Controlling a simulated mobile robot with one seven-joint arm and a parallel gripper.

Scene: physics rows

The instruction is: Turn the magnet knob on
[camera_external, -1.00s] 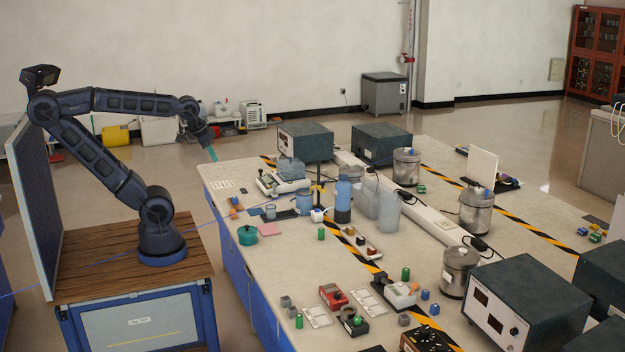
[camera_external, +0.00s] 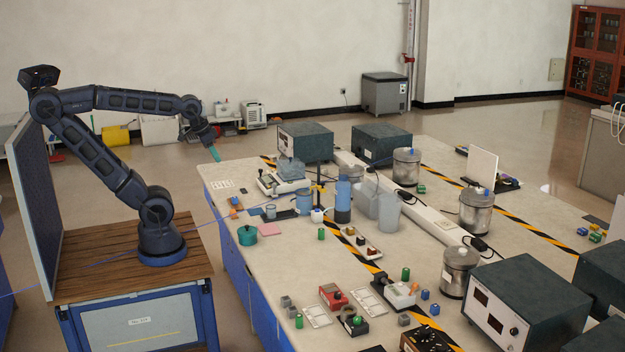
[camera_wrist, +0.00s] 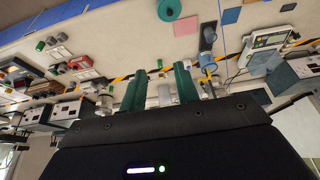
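My gripper (camera_external: 215,154) hangs in the air left of the long table (camera_external: 270,243), near its far left corner. In the wrist view, its two green fingers (camera_wrist: 160,70) stand apart with nothing held between them. A white bench device (camera_external: 269,184) with a small display stands on the table, to the right of and below the gripper in the external view. It also shows at the upper right of the wrist view (camera_wrist: 266,42). I cannot tell which knob is the magnet knob; no knob on this device shows clearly.
Bottles, including a blue one (camera_external: 343,200), stand mid-table. A teal round pot (camera_external: 247,235) and a pink sheet (camera_external: 270,229) lie near the left edge. Dark instrument boxes (camera_external: 306,141) stand at the back and front right (camera_external: 526,303). The air around the gripper is clear.

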